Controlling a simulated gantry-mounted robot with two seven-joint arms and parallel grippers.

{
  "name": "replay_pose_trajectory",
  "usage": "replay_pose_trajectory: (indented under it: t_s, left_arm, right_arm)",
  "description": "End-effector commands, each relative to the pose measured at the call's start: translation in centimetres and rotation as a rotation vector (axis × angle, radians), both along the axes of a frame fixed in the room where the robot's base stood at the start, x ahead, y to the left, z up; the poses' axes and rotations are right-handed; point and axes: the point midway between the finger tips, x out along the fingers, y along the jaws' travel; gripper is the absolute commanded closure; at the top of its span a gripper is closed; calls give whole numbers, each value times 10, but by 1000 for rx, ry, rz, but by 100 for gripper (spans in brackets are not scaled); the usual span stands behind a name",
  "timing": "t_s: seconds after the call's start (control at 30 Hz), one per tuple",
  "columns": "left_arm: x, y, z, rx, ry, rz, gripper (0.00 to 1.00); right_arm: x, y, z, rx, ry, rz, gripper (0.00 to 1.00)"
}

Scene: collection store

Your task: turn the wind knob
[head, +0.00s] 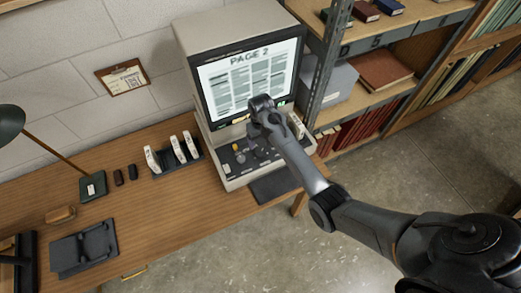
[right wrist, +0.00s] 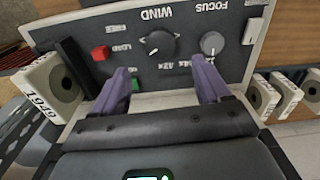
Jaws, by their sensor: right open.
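The microfilm reader (head: 205,38) stands on the wooden desk, its lit screen (head: 248,80) showing "PAGE 2". In the right wrist view, the dark round wind knob (right wrist: 160,43) with a pale pointer mark sits under the upside-down label "WIND". My right gripper (right wrist: 160,80) is open and empty. Its two purple fingers point at the panel, one toward each side of the knob, and the knob shows beyond the gap between them. Contact is not visible. In the head view my right gripper (head: 253,146) is over the control panel, and my arm hides part of it. My left gripper is not seen.
Near the knob are the focus knob (right wrist: 212,44), a red button (right wrist: 100,53) and a green button (right wrist: 135,84). A reel marked 1949 (right wrist: 45,88) is at one side. White reel boxes (head: 178,148) stand in a desk rack. Metal shelving (head: 325,70) stands close on the right.

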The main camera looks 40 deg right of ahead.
Motion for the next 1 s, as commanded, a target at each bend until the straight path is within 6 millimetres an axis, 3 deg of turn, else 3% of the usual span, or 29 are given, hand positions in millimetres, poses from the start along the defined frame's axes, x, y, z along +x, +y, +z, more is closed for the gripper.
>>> replay_pose_trajectory:
  t_s: [0.2,0.5,0.93,1.0]
  left_arm:
    - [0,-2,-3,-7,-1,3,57]
    - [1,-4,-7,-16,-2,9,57]
    - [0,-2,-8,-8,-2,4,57]
    - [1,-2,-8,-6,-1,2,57]
  right_arm:
    - [-1,0,-39,1,4,0,24]
    - [0,0,-73,-1,1,0,24]
    - [0,0,-81,-1,0,0,24]
    - [-1,0,-81,-1,0,0,32]
